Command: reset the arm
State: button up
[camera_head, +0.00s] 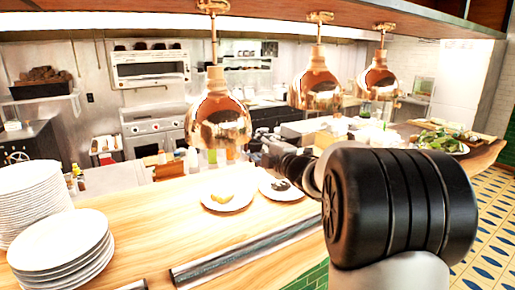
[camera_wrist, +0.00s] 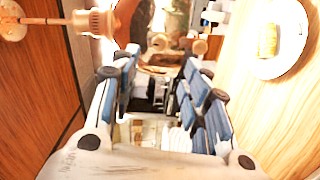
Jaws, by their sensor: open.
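My arm (camera_head: 395,205) reaches from the lower right of the head view over the wooden counter (camera_head: 150,235). Its large black joint fills the right foreground. My gripper (camera_wrist: 160,75) shows in the wrist view with its two blue-and-grey fingers spread apart and nothing between them. In the head view the gripper is small and partly hidden behind the arm, near a plate with dark food (camera_head: 281,186). In the sideways wrist view, a plate with yellow food (camera_wrist: 268,42) lies on the counter to the right of the fingers, apart from them.
Copper heat lamps (camera_head: 218,120) hang low over the counter, close to the arm. A plate with yellow food (camera_head: 227,193) lies mid-counter. Plate stacks (camera_head: 62,250) stand at the left, and a plate of greens (camera_head: 438,141) at the far right. Tiled floor (camera_head: 490,235) is open at right.

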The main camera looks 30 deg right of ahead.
dwell(0.3)
jog(key=s+a+m+g+h, duration=0.35)
jog(key=s+a+m, duration=0.25)
jog(key=s+m, duration=0.25)
jog(key=s+a+f+m+g+y, duration=0.1)
jog(key=s+a+f, duration=0.4)
jog(key=s, duration=0.6)
jog(key=s+a+f+m+g+y, duration=0.1)
jog(key=s+a+f+m+g, duration=0.3)
jog(key=s, duration=0.7)
jog(key=s+a+f+m+g+y, duration=0.1)
jog(key=s+a+f+m+g, duration=0.2)
jog(key=s+a+f, duration=0.4)
jog(key=s+a+g, duration=0.1)
jog(key=s, duration=0.3)
jog(key=shift+r+g, duration=0.1)
jog(key=shift+g, duration=0.15)
